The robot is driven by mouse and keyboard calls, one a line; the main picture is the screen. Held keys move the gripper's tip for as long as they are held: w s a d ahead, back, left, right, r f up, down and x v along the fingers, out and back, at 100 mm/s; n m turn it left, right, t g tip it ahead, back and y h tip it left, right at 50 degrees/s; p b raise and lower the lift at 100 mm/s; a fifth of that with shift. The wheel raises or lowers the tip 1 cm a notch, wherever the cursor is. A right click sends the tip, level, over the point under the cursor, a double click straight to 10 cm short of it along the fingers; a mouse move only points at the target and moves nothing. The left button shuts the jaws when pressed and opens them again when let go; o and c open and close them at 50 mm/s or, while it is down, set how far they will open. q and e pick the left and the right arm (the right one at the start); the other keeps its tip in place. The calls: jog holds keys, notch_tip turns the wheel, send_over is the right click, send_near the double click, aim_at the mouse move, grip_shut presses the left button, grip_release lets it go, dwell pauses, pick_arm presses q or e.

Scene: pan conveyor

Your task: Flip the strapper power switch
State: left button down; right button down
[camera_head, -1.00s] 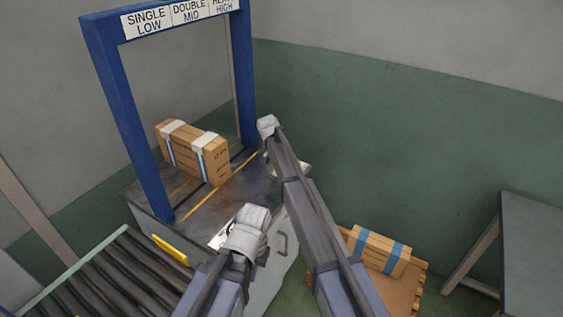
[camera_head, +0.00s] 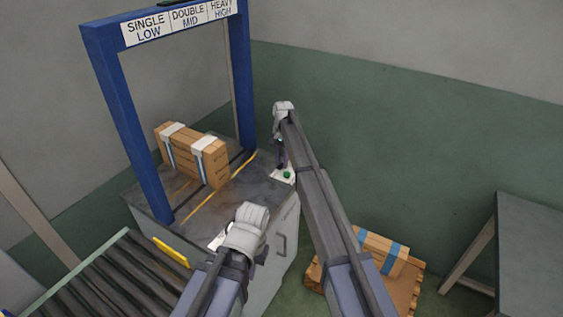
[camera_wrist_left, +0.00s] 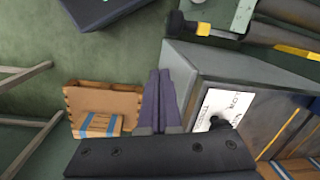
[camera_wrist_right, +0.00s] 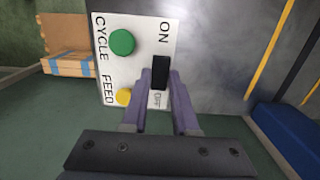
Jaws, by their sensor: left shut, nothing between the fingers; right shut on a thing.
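The power switch (camera_wrist_right: 160,72) is a black rocker on a white panel (camera_wrist_right: 138,48), between the words ON and OFF. The panel also has a green CYCLE button (camera_wrist_right: 122,42) and a yellow FEED button (camera_wrist_right: 124,96). My right gripper (camera_wrist_right: 160,76) is shut on the switch, one finger on each side of it. In the head view the panel (camera_head: 275,177) lies at the strapper's right corner, under my right gripper (camera_head: 281,163). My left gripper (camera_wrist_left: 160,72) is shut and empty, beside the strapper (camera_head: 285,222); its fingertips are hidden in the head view.
A strapped carton (camera_head: 200,157) stands on the strapper top under a blue arch (camera_head: 122,125). A second white panel with a black knob (camera_wrist_left: 219,123) is near my left gripper. A roller conveyor (camera_head: 110,275) is at left, a carton on a pallet (camera_head: 384,250) at right.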

jog(key=c, duration=0.7)
grip_release()
notch_tip(320, 180, up, 8)
jog(key=p, duration=0.7)
jog(key=shift+w+d+f+p, duration=0.1)
jog(key=shift+p, duration=0.3)
jog(key=s+n, duration=0.3)
jog(key=s, duration=1.2)
jog(key=s+n+h, duration=0.1)
jog(key=s+n, duration=0.3)
jog(key=s, duration=1.2)
jog(key=s+n, duration=0.3)
jog(key=s, duration=1.3)
jog(key=shift+d+n, duration=0.3)
jog(key=shift+d, duration=0.05)
